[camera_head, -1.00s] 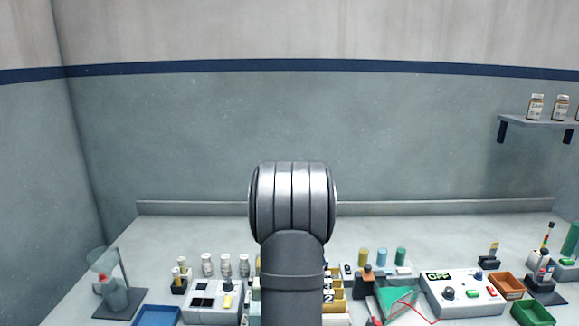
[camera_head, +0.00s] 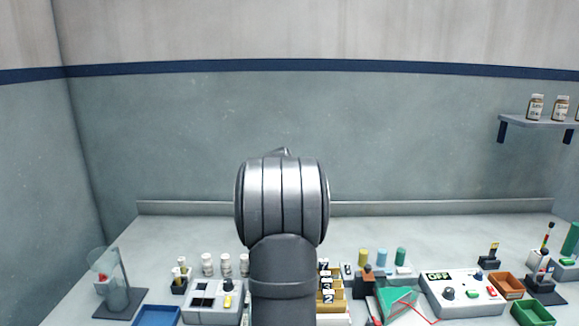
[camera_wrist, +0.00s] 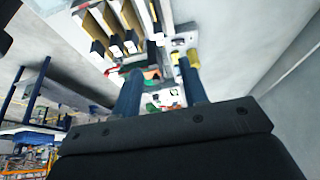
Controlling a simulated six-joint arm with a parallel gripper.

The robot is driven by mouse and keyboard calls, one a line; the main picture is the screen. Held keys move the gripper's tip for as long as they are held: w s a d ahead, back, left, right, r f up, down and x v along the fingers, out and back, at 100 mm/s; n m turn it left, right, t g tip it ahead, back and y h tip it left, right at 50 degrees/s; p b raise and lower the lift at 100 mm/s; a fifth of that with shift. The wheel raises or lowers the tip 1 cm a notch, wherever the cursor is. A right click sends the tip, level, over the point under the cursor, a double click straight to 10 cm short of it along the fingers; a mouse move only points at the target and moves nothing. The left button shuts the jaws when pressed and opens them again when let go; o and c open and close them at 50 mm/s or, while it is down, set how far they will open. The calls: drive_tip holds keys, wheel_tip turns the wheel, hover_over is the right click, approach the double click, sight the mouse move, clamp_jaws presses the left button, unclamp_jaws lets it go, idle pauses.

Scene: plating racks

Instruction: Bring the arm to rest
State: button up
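My grey arm rises in the middle of the head view, and its thick rounded joint hides my gripper there. In the wrist view my gripper (camera_wrist: 160,70) shows two dark blue fingers standing apart. The gap between them shows only the distant bench, with nothing held. The gripper is in the air, clear of the bench items.
The bench holds a numbered rack (camera_head: 329,286), partly behind my arm, a control box marked OFF (camera_head: 464,293), a green sloped panel (camera_head: 398,301), a blue tray (camera_head: 157,316) and a beaker stand (camera_head: 121,301). The rear of the bench is clear. A shelf (camera_head: 545,123) hangs at right.

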drive_tip(key=x, duration=1.2)
drive_tip(key=shift+f, duration=0.15)
wheel_tip(320, 180, up, 8)
drive_tip(key=shift+r, duration=0.55)
drive_tip(key=shift+s+a+n, duration=0.1)
drive_tip(key=shift+s+n, duration=0.05)
drive_tip(key=shift+n, duration=0.35)
drive_tip(key=shift+o, duration=0.4)
